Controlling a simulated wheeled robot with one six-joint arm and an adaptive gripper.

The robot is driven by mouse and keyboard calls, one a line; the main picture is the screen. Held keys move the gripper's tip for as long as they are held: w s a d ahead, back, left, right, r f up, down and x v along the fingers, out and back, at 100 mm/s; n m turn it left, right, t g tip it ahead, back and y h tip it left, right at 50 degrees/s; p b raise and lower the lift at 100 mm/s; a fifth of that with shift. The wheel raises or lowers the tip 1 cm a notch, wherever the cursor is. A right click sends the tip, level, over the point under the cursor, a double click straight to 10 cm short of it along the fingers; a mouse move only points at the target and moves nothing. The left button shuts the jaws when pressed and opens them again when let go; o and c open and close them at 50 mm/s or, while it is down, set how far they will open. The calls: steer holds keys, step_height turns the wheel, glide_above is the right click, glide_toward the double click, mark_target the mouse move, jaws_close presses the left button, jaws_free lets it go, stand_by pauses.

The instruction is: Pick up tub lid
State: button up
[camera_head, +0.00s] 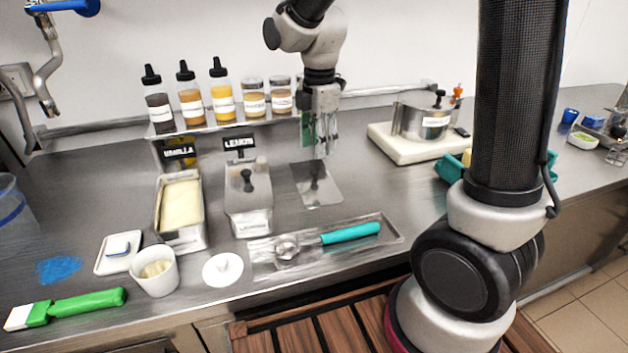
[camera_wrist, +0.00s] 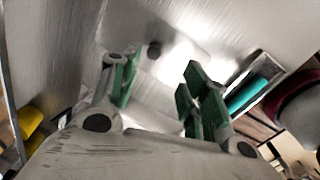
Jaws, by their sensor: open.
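A flat metal tub lid (camera_head: 322,193) with a small black knob lies on the steel counter, right of the lemon tub (camera_head: 248,205), which has its own lid with a black knob.
A tray (camera_head: 394,234) with a turquoise-handled scoop (camera_head: 350,233) lies in front. A white round lid (camera_head: 223,269) and a white cup (camera_head: 155,272) stand at front left. Bottles (camera_head: 222,92) line the back shelf. A pot (camera_head: 421,121) stands on a white base at right.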

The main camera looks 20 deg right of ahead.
mark_target(314, 172)
steer(key=shift+w+a+f+n, duration=0.45)
steer(key=shift+a+f+n, duration=0.2)
steer(key=shift+f, duration=0.2)
steer(key=f, duration=0.7)
steer(key=shift+w+d+f, duration=0.1)
steer(key=shift+d+f, duration=0.2)
steer(key=shift+d, duration=0.1)
jaws_close()
